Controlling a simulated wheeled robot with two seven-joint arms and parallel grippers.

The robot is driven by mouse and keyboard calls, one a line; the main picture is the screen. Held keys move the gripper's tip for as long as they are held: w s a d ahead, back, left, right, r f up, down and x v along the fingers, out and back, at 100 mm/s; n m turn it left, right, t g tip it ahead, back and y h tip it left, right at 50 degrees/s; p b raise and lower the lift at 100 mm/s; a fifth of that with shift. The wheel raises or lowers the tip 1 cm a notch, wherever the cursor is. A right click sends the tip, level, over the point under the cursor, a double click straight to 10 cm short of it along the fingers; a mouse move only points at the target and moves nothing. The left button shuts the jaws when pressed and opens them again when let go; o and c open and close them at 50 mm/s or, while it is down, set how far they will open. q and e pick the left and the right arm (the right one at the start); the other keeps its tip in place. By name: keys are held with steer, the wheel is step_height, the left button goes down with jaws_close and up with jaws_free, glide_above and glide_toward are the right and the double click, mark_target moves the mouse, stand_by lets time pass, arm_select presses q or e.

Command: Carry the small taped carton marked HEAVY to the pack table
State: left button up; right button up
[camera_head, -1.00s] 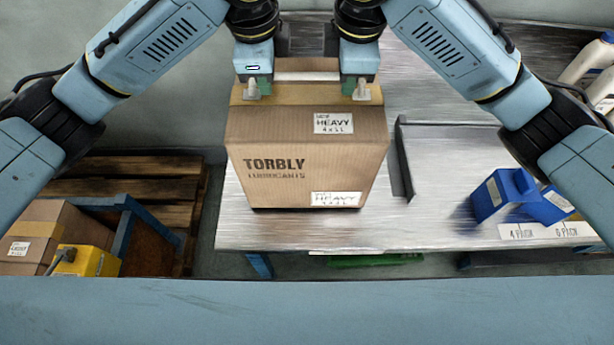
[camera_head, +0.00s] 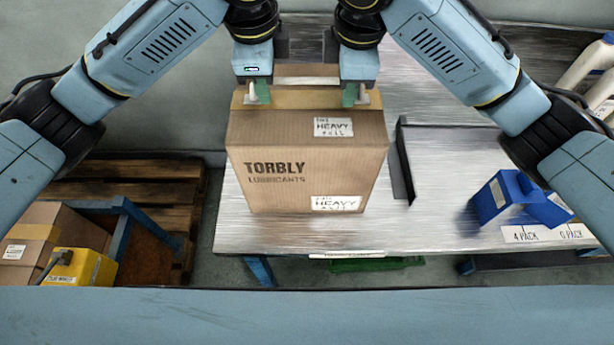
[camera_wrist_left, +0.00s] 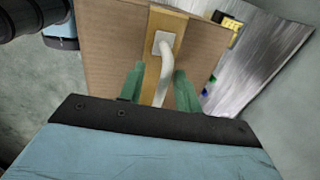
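The brown taped carton (camera_head: 306,165), printed TORBLY LUBRICANTS with two HEAVY labels, stands upright on the grey metal table (camera_head: 290,233), near its front left corner. My left gripper (camera_head: 256,93) is at the white handle on the carton's left side. In the left wrist view its green fingers (camera_wrist_left: 158,92) stand apart on either side of the white handle (camera_wrist_left: 164,68), with a gap showing. My right gripper (camera_head: 356,95) is at the handle on the right side, its green finger standing off the white handle.
A raised metal divider (camera_head: 403,160) stands right of the carton. A blue container (camera_head: 515,198) sits farther right by the 4 PACK label. Pale bottles (camera_head: 590,70) stand at the upper right.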

steer(key=shift+r, duration=0.1)
arm_select(q)
step_height(320, 180, up, 11)
steer(key=s, duration=0.2)
arm_select(e)
step_height(320, 180, up, 12)
steer(key=s, duration=0.2)
steer(key=shift+s, duration=0.2)
arm_select(q)
steer(key=shift+s, duration=0.1)
arm_select(e)
steer(key=shift+f, duration=0.2)
arm_select(q)
steer(key=shift+f, duration=0.1)
